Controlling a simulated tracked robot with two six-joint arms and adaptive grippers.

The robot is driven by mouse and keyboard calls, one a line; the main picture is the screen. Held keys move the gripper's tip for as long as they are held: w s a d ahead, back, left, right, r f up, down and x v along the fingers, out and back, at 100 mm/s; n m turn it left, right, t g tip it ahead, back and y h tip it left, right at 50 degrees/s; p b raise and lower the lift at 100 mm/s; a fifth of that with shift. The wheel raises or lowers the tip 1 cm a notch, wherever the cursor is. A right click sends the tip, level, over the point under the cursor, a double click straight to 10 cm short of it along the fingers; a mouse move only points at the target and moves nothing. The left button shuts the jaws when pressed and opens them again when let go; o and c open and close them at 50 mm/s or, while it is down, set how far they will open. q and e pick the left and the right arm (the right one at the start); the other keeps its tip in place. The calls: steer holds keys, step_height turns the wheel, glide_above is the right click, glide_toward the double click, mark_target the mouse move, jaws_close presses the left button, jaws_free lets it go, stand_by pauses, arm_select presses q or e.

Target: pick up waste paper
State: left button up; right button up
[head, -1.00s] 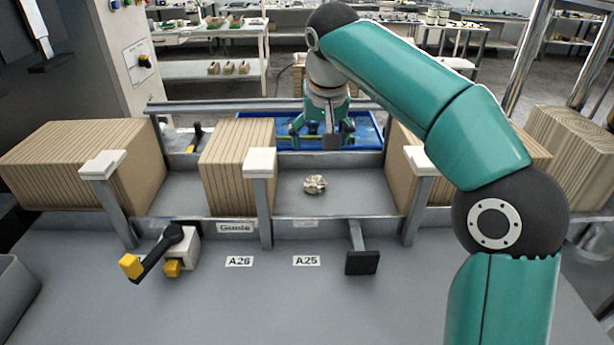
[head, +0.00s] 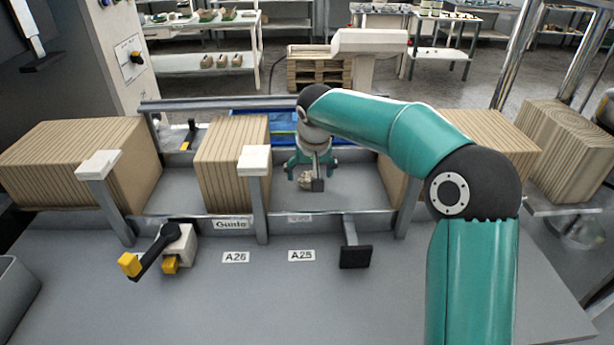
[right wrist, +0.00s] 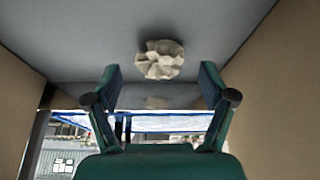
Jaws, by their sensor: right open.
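The waste paper, a crumpled pale ball (head: 304,180), lies on the grey floor of the slot above the A25 label. It shows whole in the right wrist view (right wrist: 160,60), just beyond the fingertips and centred between them. My right gripper (head: 303,175) points down over the slot, and its teal fingers partly cover the paper in the head view. The right gripper is open and empty, with both fingers spread in the right wrist view (right wrist: 158,78). My left gripper is not in view.
Stacks of kraft board stand left (head: 232,165) and right (head: 395,182) of the slot. A blue tray (head: 352,130) lies behind the rear rail. A yellow-tipped lever (head: 150,254) and a black pad (head: 355,257) stick out in front. The grey front table is mostly clear.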

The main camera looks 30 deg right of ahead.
steer(key=shift+x, duration=1.05)
steer(key=c, duration=0.8)
steer(key=shift+r, duration=0.2)
